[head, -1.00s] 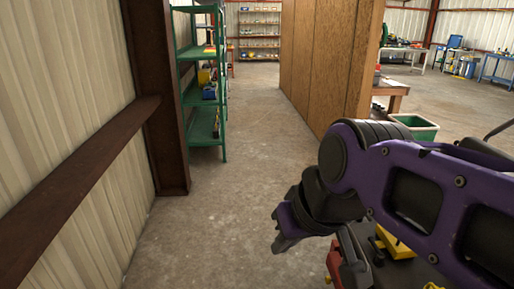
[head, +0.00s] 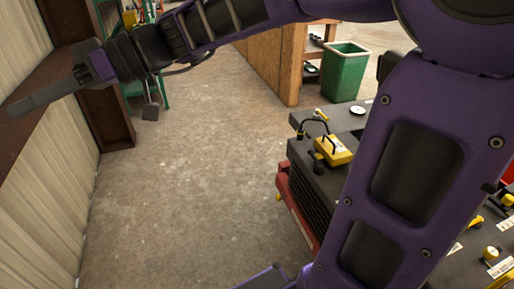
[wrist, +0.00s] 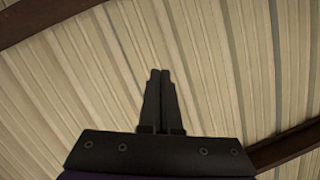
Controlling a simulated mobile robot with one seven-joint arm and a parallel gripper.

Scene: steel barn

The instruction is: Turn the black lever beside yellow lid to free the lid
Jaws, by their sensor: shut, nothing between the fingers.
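My gripper (head: 28,104) is at the upper left of the head view, stretched toward the corrugated wall and far from the machine. Its fingers are together and empty, as the wrist view (wrist: 160,78) also shows. A yellow block-like piece (head: 336,150), possibly the yellow lid, sits on a dark machine top (head: 318,178) right of centre. A thin black bent piece (head: 318,124) stands beside it; I cannot tell if it is the lever. My purple arm hides part of the machine.
More yellow fittings (head: 492,256) lie on a dark surface at the lower right. A green bin (head: 345,72) stands behind the machine by a wooden partition (head: 268,60). Concrete floor (head: 190,190) is clear between the wall (head: 40,200) and the machine.

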